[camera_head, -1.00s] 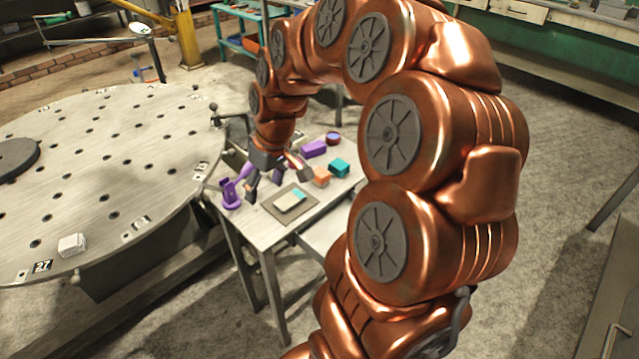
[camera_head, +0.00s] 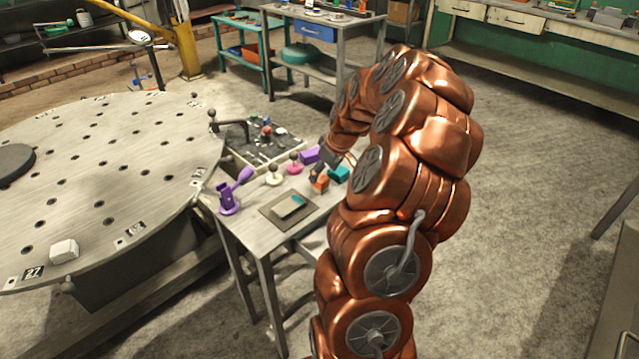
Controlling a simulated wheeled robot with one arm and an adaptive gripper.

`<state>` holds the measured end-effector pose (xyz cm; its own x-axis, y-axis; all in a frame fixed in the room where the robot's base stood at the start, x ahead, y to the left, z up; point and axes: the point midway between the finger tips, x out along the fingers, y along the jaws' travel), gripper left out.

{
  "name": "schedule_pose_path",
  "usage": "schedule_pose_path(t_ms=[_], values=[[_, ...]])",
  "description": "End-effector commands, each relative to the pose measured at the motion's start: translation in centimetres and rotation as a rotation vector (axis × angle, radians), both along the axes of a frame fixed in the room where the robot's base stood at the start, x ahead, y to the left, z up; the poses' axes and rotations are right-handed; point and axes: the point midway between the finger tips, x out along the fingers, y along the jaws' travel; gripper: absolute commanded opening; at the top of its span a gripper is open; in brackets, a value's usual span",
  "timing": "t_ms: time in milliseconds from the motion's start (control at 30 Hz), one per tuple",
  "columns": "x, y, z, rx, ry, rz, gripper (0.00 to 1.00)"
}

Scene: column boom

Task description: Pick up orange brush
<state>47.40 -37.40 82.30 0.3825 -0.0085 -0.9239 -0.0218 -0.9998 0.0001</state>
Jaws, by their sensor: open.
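A small orange block-like object (camera_head: 321,184), the only orange thing on the small metal table (camera_head: 262,236), lies near the table's right side. It is too small in the picture to tell whether it is a brush. My gripper (camera_head: 318,171) is open, just above or beside the orange object, with its dark fingers pointing down. I cannot tell whether they touch it. My arm hides part of the gripper and the table's right end.
A teal block (camera_head: 338,174) and a purple block (camera_head: 309,155) are close to the gripper. A grey mat (camera_head: 271,212) holds a pale teal-ended item. A purple stand (camera_head: 229,200), a cream knob (camera_head: 274,176) and a pink knob (camera_head: 295,166) stand left. A large round table (camera_head: 95,185) adjoins.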

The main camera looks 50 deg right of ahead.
Motion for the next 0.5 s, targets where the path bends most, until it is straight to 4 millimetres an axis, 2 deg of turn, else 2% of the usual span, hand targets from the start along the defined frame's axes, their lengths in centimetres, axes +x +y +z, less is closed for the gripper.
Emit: schedule_pose_path(t_ms=[167, 500], values=[[0.3, 0.0, -1.0, 0.003, 0.004, 0.000, 0.71], [1.6, -0.1, -4.5, 0.003, 0.004, 0.001, 0.71]])
